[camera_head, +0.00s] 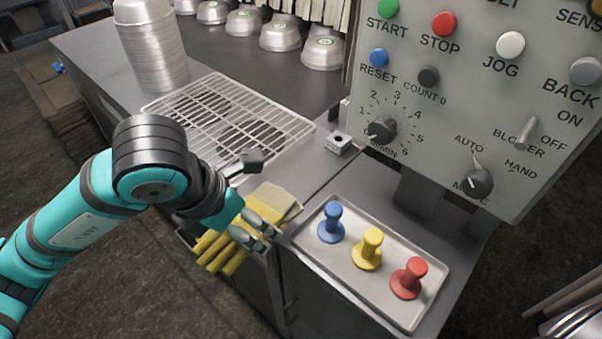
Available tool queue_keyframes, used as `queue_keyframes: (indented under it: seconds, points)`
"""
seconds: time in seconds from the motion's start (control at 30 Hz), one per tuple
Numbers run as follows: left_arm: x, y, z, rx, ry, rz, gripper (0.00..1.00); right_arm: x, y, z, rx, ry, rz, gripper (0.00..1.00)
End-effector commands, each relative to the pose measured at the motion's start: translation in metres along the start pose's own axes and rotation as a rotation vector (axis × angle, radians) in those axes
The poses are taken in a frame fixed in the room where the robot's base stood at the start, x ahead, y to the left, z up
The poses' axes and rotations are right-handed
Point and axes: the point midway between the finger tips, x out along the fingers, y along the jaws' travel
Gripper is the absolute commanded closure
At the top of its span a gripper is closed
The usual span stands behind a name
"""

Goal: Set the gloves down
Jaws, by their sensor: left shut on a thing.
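The yellow gloves (221,252) have pale cuffs (279,200) and sit at the front edge of the metal table, left of the tray of stamps. Their yellow fingers hang past the edge. My left gripper (255,238) comes in from the left and is shut on the gloves. Part of the gloves is hidden behind the gripper. I cannot tell whether the cuffs rest on the table top or are just above it. My right gripper is not in view.
A tray (400,318) holds blue (331,223), yellow (368,248) and red (409,278) stamps. A wire rack (225,115) lies behind the gripper. A pan stack (152,45) stands at the back left. A control panel (450,120) overhangs the right side. Several pans (280,35) line the back.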

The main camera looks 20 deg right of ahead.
Motion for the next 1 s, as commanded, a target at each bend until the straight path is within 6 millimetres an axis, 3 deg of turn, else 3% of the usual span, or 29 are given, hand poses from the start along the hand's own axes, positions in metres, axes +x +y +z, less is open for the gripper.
queue_keyframes:
  seconds: [0.17, 0.6, 0.8, 1.0]
  points:
    - [0.010, 0.009, 0.027, -0.020, 0.002, 0.005, 0.59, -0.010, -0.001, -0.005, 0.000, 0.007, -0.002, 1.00]
    - [0.061, 0.047, 0.119, -0.017, 0.002, 0.004, 0.59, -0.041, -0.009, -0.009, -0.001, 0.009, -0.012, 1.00]
    - [0.071, 0.053, 0.132, -0.014, 0.001, 0.005, 0.59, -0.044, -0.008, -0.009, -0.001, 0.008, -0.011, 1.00]
    - [0.089, 0.053, 0.124, -0.015, 0.005, 0.003, 0.59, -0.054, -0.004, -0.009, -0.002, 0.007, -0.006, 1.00]
